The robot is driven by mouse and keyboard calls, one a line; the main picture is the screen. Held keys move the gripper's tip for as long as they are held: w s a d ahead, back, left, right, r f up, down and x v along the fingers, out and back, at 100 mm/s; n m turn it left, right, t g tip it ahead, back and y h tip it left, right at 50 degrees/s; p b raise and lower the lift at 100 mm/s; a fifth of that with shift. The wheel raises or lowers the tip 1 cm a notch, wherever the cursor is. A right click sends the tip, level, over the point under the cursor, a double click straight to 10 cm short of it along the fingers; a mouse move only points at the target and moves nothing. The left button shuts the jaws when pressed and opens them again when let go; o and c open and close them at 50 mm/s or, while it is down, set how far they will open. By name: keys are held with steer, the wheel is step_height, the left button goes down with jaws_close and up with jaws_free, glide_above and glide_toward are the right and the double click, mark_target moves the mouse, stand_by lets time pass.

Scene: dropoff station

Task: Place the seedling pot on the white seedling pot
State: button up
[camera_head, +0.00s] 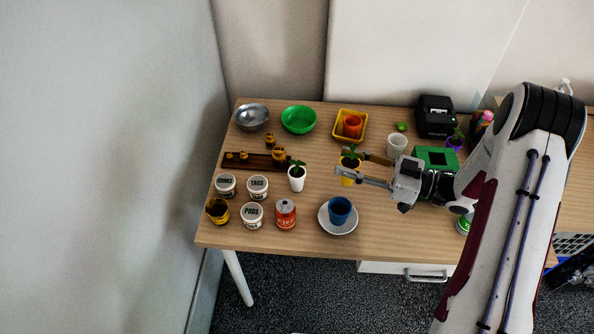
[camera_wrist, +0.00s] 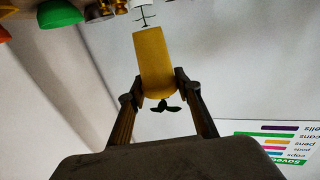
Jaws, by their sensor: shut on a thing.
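My gripper (camera_head: 350,165) is shut on a yellow seedling pot (camera_head: 347,180) with a small green plant. The pot also shows in the wrist view (camera_wrist: 155,62), between the two fingers, with its dark leaves toward the picture's bottom. Fingers cover part of the pot in the head view. The white seedling pot (camera_head: 297,184), with a green seedling in it, stands upright on the table to the left of my gripper, apart from it. I cannot tell how high the yellow pot is above the table.
The blue cup (camera_head: 340,210) on a saucer (camera_head: 325,227) stands in front of my gripper. Labelled tubs (camera_head: 257,187), an orange can (camera_head: 285,215) and a brown rack (camera_head: 245,162) lie left. Behind are a green bowl (camera_head: 298,120) and yellow tray (camera_head: 362,115); a white cup (camera_head: 397,145) stands close to my gripper.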

steer(key=w+a+r+n+g, duration=0.1)
steer(key=w+a+r+g, duration=0.1)
steer(key=a, duration=0.4)
steer(key=w+a+r+n+g, duration=0.2)
steer(key=w+a+r+g, duration=0.1)
steer(key=a, duration=0.4)
steer(key=shift+w+r+y, duration=0.15)
steer(key=shift+r+y, duration=0.15)
steer(key=shift+r, duration=0.35)
steer(key=shift+a, duration=0.1)
glide_above(297, 172)
step_height(297, 172, down, 6)
steer(key=shift+f, duration=0.15)
steer(key=shift+w+f, duration=0.1)
steer(key=shift+f, duration=1.8)
steer(key=shift+f, duration=0.1)
